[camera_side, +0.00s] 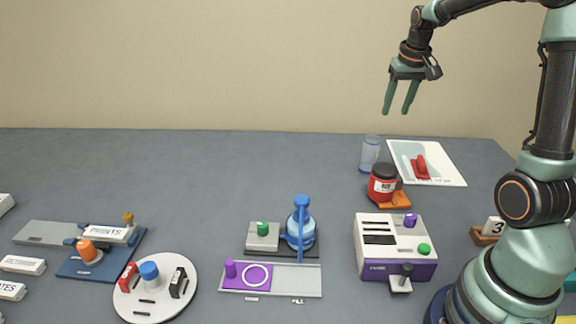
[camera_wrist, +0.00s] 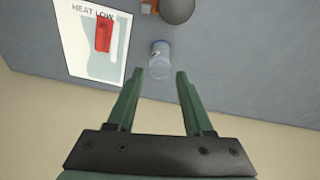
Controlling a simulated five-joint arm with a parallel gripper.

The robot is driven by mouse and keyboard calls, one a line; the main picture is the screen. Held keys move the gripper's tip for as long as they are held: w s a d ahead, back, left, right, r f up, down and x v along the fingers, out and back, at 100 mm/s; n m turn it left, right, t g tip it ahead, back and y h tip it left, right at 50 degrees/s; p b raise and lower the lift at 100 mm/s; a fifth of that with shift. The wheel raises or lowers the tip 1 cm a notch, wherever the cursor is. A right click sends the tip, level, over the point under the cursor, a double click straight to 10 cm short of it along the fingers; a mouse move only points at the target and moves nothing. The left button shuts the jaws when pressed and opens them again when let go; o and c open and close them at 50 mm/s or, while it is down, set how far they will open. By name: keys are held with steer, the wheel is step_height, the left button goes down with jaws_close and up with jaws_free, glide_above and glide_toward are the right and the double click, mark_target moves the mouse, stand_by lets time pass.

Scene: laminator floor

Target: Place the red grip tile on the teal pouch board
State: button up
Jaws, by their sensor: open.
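A red tile with a raised grip (camera_side: 421,167) lies on a white board with a pale grey-teal printed shape (camera_side: 453,176) at the back right. The wrist view shows the red tile (camera_wrist: 104,33) over the upper part of that shape, on the board (camera_wrist: 68,38) lettered "HEAT LOW". I cannot tell for certain whether this is the teal pouch board. My gripper (camera_side: 396,112) is open and empty, high above the table near the back. In the wrist view its fingers (camera_wrist: 157,72) point toward the table, with the tile beyond them to the upper left.
A clear cup (camera_side: 370,153) and a black-lidded red jar (camera_side: 382,186) stand left of the board. A white-and-purple machine (camera_side: 375,246) is in front. A round white plate (camera_side: 145,305) holds red and black blocks. A teal object (camera_side: 570,280) is partly hidden behind my arm.

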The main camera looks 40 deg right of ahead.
steer(key=s+a+r+n+t, duration=0.1)
steer(key=s+a+n, duration=0.2)
steer(key=a, duration=0.9)
steer(key=s+a+r+n+t+y, duration=0.1)
steer(key=s+a, duration=0.4)
steer(key=a, duration=0.8)
steer(key=n+t, duration=0.1)
steer(key=n, duration=0.1)
steer(key=shift+s+n, duration=0.35)
steer(key=shift+n, duration=0.05)
steer(key=shift+r, duration=0.1)
